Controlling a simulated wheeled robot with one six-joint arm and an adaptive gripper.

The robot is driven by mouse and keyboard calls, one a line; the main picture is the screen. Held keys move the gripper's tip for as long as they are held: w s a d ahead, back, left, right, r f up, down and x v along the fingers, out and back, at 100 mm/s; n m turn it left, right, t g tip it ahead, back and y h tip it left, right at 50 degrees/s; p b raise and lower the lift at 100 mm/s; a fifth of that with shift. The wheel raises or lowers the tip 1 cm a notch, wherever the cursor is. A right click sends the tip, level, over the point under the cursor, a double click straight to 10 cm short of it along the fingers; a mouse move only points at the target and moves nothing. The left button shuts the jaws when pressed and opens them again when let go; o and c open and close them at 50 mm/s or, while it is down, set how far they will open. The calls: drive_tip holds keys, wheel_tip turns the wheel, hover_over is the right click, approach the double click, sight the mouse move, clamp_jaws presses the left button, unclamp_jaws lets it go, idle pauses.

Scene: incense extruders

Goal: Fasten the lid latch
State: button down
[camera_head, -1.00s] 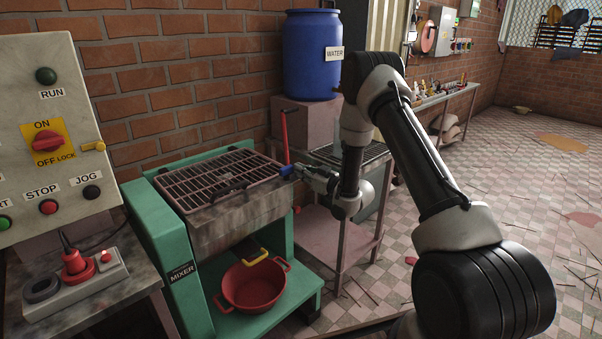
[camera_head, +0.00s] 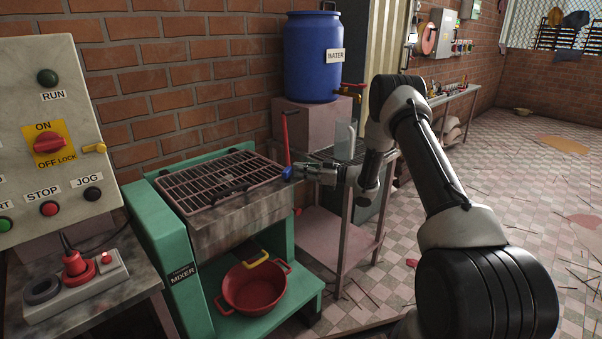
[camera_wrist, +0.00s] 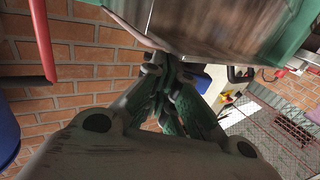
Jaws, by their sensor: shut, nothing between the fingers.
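The mixer's lid is a dark grille (camera_head: 215,178) lying flat over the metal trough (camera_head: 240,220) of the green mixer. A black handle (camera_head: 232,190) is on its front part. A small blue part (camera_head: 287,172) sits at the trough's right end; it also shows in the wrist view (camera_wrist: 197,80). My gripper (camera_head: 302,171) is shut and empty, level, reaching in from the right with its tips close to the blue part. In the wrist view my fingertips (camera_wrist: 163,68) meet just beside the trough's end wall (camera_wrist: 215,25). I cannot clearly tell the latch itself or whether the tips touch it.
A red lever (camera_head: 284,137) stands upright behind the blue part, close to my gripper. A pink stand (camera_head: 325,232) lies under my gripper. A blue water barrel (camera_head: 312,60) is behind. A red pot (camera_head: 252,288) sits below the trough.

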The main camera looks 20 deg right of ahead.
drive_tip(key=shift+w+a, duration=0.25)
drive_tip(key=shift+w, duration=0.25)
idle(0.4)
